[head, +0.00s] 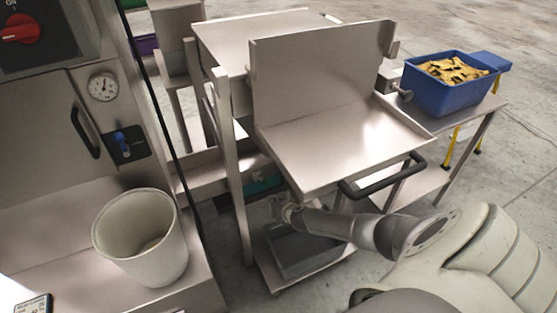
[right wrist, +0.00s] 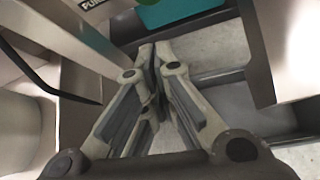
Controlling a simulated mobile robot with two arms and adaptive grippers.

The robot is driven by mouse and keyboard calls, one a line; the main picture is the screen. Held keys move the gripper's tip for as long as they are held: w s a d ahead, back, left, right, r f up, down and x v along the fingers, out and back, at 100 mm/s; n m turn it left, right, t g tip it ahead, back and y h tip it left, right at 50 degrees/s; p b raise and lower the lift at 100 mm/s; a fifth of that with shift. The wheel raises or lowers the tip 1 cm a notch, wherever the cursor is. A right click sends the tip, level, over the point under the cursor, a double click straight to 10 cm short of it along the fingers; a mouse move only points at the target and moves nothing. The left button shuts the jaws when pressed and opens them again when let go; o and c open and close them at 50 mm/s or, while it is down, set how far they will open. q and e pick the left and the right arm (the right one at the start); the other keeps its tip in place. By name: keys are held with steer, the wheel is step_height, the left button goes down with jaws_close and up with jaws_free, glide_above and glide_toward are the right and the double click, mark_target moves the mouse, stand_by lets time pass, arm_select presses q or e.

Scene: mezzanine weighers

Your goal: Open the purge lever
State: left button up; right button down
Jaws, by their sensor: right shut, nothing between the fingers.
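A small blue lever (head: 121,142) sits on a black plate (head: 130,150) on the steel machine at the left in the head view. It looks roughly upright. I cannot tell for sure that it is the purge lever. My right gripper (head: 284,211) is well to the right of it and lower, in front of the steel stand and below its tray. The right wrist view shows the gripper's fingers (right wrist: 158,62) together, with nothing between them. A partly cut-off label starting "PUR" (right wrist: 94,4) shows at the top of that view. My left gripper is not in view.
A whitish bucket (head: 143,240) stands on the machine's ledge below the lever. The steel tray (head: 330,145) with a black handle (head: 385,184) overhangs my right gripper. A grey bin (head: 300,255) sits beneath. A blue crate (head: 440,95) stands on the right-hand table.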

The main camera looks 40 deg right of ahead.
steer(key=s+r+p, duration=0.3)
steer(key=s+r, duration=0.1)
steer(key=r, duration=0.1)
steer(key=shift+s+a+r, duration=0.2)
steer(key=shift+a+r, duration=0.1)
steer(key=shift+r, duration=0.05)
stand_by(0.3)
